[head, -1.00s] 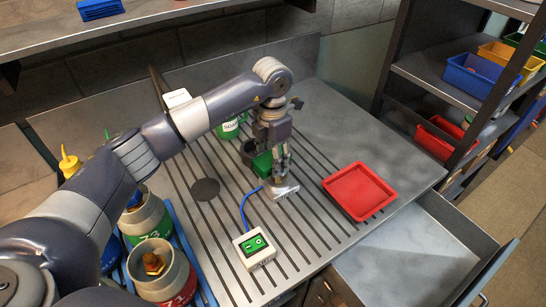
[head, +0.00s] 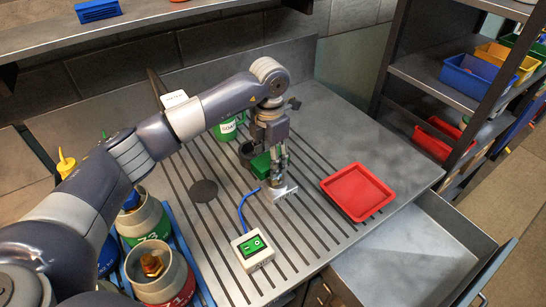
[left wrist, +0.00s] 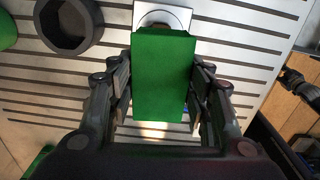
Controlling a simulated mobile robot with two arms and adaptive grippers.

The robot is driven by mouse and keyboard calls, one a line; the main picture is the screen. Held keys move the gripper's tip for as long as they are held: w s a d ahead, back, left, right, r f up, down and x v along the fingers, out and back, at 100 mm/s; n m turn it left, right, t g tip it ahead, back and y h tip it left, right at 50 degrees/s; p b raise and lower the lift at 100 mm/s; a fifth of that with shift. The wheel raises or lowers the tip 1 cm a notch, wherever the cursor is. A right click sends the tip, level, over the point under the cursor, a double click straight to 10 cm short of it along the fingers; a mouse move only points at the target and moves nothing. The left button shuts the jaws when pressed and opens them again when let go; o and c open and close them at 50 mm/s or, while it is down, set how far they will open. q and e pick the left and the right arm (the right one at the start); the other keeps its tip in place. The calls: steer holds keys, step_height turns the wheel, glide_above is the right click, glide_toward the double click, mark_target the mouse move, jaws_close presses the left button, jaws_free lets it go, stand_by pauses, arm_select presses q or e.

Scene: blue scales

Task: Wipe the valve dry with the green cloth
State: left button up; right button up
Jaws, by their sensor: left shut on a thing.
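The green cloth (left wrist: 162,75) shows as a flat-faced, block-like green piece between the fingers of my left gripper (left wrist: 160,112) in the left wrist view. My left gripper is shut on it. In the head view the left gripper (head: 276,180) points down above the grooved worktop, and green (head: 260,165) shows beside its fingers. Brass valves top the gas cylinders at the lower left; the nearest valve (head: 152,264) is on the cylinder with the red band, well away from the gripper. My right gripper is not in view.
A pale metal plate (head: 284,192) lies under the gripper, with a blue cable running to a switch box (head: 253,250). A dark pot (left wrist: 68,22) and a green soap container (head: 227,130) stand close by. A red tray (head: 357,192) lies right; worktop around it is clear.

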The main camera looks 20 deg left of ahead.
arm_select(q)
steer(key=shift+w+d+f+b, duration=0.3)
steer(key=shift+w+d, duration=0.05)
steer(key=shift+w, duration=0.35)
steer(key=shift+s+a+r, duration=0.15)
steer(key=shift+s+a, duration=0.05)
steer(key=shift+s+a+r, duration=0.1)
steer(key=shift+s+a, duration=0.2)
steer(key=shift+s, duration=0.2)
steer(key=shift+w+d, duration=0.6)
steer(key=shift+w, duration=0.2)
steer(key=shift+a, duration=0.1)
steer(key=shift+s+a, duration=0.45)
steer(key=shift+s, duration=0.3)
